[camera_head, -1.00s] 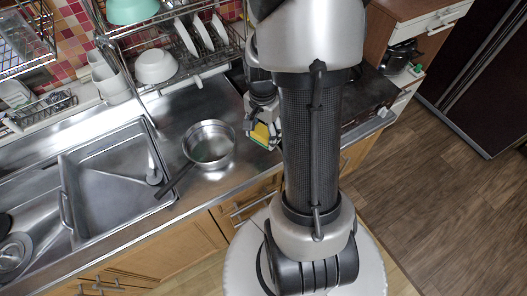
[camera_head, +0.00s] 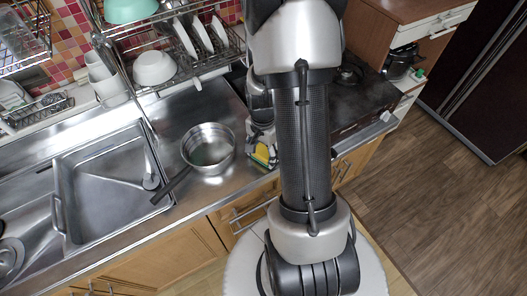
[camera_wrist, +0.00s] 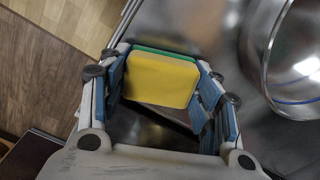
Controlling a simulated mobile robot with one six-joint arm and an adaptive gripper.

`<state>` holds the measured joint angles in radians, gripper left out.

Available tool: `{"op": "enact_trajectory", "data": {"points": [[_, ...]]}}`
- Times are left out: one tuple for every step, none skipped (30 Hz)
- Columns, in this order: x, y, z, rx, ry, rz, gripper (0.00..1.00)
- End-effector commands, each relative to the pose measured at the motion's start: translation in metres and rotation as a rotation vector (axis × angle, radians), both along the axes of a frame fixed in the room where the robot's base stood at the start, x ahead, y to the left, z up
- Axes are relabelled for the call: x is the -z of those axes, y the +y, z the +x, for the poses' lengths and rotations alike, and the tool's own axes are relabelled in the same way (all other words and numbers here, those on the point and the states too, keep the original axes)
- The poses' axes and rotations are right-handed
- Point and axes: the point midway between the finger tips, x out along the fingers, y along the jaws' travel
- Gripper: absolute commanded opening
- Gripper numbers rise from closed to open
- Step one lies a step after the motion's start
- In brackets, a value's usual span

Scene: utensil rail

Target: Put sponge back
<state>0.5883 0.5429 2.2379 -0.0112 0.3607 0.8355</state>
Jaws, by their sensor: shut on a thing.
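The sponge (camera_wrist: 160,80) is yellow with a green layer along one side. In the wrist view it sits between the two blue-padded fingers of my gripper (camera_wrist: 165,85), which is shut on it. In the head view the sponge (camera_head: 263,153) shows at the end of my gripper (camera_head: 262,156), low over the front of the counter just right of the pot. My arm hides part of the gripper there. I cannot tell whether the sponge touches the counter.
A steel pot (camera_head: 208,149) with a dark handle stands close left of my gripper; its rim (camera_wrist: 272,60) shows in the wrist view. A sink (camera_head: 105,185) lies further left. A dish rack (camera_head: 190,45) with bowls and plates hangs behind. A dark stovetop (camera_head: 365,95) is at right.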

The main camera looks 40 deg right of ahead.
Motion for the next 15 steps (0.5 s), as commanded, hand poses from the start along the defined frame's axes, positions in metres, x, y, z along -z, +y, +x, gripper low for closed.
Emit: {"op": "enact_trajectory", "data": {"points": [[0.0032,0.0001,-0.0001,0.000,0.000,0.000,0.27],[0.0027,0.0000,0.0000,0.000,0.000,0.000,0.59],[0.0021,0.0000,0.0000,0.000,0.000,0.000,0.61],[0.0020,0.0000,0.0000,0.000,0.000,0.000,0.63],[0.0019,0.0001,0.0000,0.000,0.000,0.000,0.65],[0.0019,0.0001,0.0000,0.000,0.000,0.000,0.68],[0.0019,0.0001,0.0000,0.000,0.000,0.000,0.70],[0.0019,0.0001,0.0000,0.000,0.000,0.000,0.72],[0.0018,0.0001,0.0000,0.000,0.000,0.000,0.75],[0.0018,0.0001,-0.0001,0.000,0.000,0.000,0.77],[0.0018,0.0001,-0.0001,0.000,0.000,0.000,0.77],[0.0018,0.0001,-0.0001,0.000,0.000,0.000,0.77],[0.0018,0.0001,-0.0001,0.000,0.000,0.000,0.77],[0.0018,0.0001,-0.0001,0.000,0.000,0.000,0.77],[0.0018,0.0001,-0.0001,0.000,0.000,0.000,0.77]]}}
